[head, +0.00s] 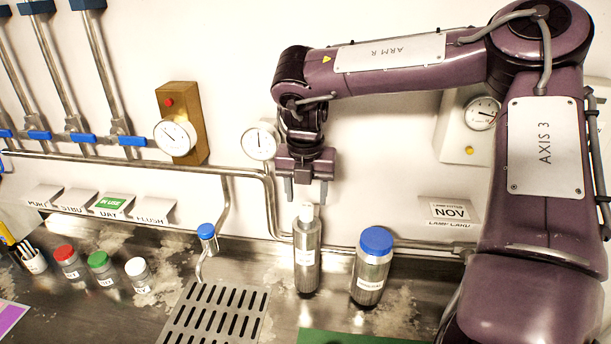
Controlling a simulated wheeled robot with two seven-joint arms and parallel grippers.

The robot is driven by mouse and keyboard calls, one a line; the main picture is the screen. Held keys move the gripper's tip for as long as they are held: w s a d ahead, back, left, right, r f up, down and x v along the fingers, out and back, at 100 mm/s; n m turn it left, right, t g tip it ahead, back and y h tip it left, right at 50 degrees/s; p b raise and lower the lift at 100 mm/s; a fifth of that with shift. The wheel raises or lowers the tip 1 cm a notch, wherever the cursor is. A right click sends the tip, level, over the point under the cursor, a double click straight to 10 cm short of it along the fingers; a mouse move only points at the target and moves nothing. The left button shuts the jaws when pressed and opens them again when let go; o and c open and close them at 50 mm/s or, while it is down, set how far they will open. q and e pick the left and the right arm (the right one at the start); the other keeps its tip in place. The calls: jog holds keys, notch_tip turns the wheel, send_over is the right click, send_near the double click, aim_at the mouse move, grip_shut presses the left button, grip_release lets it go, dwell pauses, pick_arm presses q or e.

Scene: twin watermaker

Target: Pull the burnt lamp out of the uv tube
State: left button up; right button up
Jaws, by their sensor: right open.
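An upright steel cylinder (307,262) with a small label stands on the counter and looks like the uv tube. A short white end (306,212) sticks up from its top; it may be the lamp's end, but the picture is too small to be sure. My right gripper (306,194) points straight down above this cylinder. Its two fingers are apart, one to each side and just above the white end, with nothing between them. Whatever is inside the cylinder is hidden. My left gripper is not in view.
A blue-capped steel canister (372,266) stands close to the right of the cylinder. A drain grate (215,318) and a blue-topped spout (206,240) are to the left. Small jars with red, green and white lids (136,267) stand further left. Pipes and gauges (260,142) line the wall behind.

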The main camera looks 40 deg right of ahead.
aim_at(307, 205)
jog(key=f, duration=0.1)
jog(key=f+p, duration=0.1)
jog(key=f, duration=0.2)
jog(key=shift+w+d+f, duration=0.3)
jog(key=shift+d, duration=0.05)
jog(key=shift+f, duration=0.3)
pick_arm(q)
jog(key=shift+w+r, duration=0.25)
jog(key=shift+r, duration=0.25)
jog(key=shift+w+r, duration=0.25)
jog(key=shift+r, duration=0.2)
pick_arm(e)
jog(key=shift+r, duration=0.1)
